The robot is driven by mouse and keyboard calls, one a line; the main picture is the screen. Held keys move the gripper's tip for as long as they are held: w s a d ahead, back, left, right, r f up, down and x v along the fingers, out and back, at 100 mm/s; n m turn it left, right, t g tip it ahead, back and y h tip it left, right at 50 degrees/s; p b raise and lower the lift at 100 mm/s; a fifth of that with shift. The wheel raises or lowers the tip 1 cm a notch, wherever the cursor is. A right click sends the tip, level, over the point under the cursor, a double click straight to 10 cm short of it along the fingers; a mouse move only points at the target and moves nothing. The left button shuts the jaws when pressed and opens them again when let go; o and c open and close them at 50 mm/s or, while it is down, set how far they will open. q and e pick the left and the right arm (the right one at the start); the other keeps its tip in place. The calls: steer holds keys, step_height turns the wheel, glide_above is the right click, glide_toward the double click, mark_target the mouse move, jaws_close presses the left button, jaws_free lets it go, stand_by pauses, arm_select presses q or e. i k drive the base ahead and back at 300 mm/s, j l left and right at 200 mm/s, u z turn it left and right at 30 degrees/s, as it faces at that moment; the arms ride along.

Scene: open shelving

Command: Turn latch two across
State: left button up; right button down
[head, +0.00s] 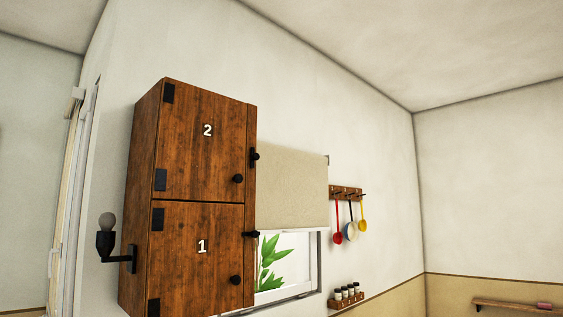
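A wooden wall cabinet has an upper door marked 2 (203,150) and a lower door marked 1 (196,262), both shut. The black latch beside door 2 (253,158) sits on the right-hand frame strip, and its bar looks upright. The black latch beside door 1 (250,234) lies level, its bar reaching left toward the door's edge. Door 2 has a round black knob (238,179), and door 1 has a similar knob (236,280). Neither of my grippers is in view.
A black wall lamp (107,241) sticks out left of the cabinet. To the right are a window with a beige blind (291,188), a rack of hanging utensils (346,192) and a small spice rack (346,299). The space before the doors looks clear.

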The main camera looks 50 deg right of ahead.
mark_target(255, 157)
steer(key=z, duration=1.5)
